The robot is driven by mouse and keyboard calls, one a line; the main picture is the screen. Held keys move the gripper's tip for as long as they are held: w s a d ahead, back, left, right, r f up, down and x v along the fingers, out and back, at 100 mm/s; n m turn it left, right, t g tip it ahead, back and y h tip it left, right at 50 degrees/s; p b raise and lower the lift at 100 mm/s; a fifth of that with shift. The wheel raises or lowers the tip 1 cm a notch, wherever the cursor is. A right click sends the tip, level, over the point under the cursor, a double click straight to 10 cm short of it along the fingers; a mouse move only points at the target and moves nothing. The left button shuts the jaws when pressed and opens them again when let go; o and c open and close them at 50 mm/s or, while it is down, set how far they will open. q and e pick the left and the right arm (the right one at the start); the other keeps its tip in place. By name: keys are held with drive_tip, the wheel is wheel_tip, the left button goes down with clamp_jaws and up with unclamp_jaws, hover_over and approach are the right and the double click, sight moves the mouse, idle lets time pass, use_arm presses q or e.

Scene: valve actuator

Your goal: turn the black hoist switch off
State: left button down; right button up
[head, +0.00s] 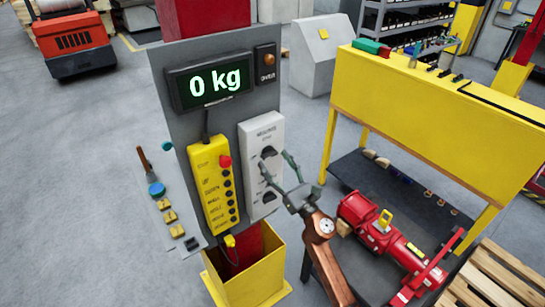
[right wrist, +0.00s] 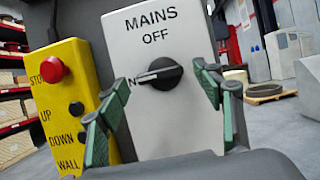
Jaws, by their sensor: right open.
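A pale grey switch box (head: 247,135) is mounted on the right of the grey panel. In the right wrist view the box (right wrist: 150,120) reads MAINS OFF at the top. Its black rotary switch (right wrist: 160,74) has a light-marked handle lying nearly level, pointing left at a partly hidden letter N. My right gripper (head: 275,161) is open in front of the box. In the right wrist view its green-padded fingers (right wrist: 158,78) stand either side of the switch, with visible gaps. In the head view the fingers partly cover the box front. My left gripper is not in view.
A yellow pendant (head: 212,190) with a red stop button hangs left of the box. A display (head: 210,82) reads 0 kg above. Open floor lies left.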

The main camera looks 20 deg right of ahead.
drive_tip(key=shift+x, duration=0.95)
drive_tip(key=shift+c, duration=0.3)
drive_tip(key=c, duration=1.1)
